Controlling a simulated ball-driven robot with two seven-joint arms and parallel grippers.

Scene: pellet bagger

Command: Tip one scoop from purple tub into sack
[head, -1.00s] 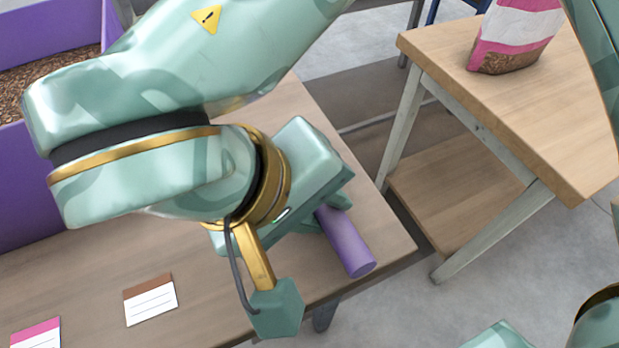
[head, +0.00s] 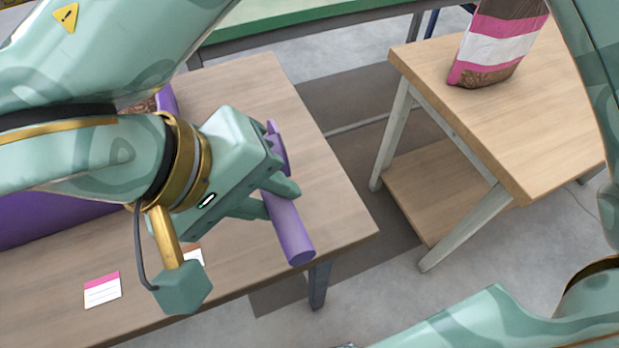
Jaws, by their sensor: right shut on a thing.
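My right gripper (head: 279,202) is shut on the purple handle of the scoop (head: 289,232), above the right end of the left table. Another purple part of the scoop shows beyond the gripper; its bowl is hidden. The purple tub (head: 45,217) stands on the same table at the left, mostly hidden behind my arm. A few brown pellets show inside its far corner. The sack (head: 497,43), striped pink, white and brown, stands on the right table, its top cut off by the frame. My left gripper is not in view.
The left table (head: 325,212) and the right table (head: 540,130) stand apart, with a floor gap between. The right table has a low shelf (head: 440,195). A pink-topped label card (head: 102,291) lies near the left table's front edge; a brown-topped one is mostly hidden. A green-topped bench (head: 310,22) is behind.

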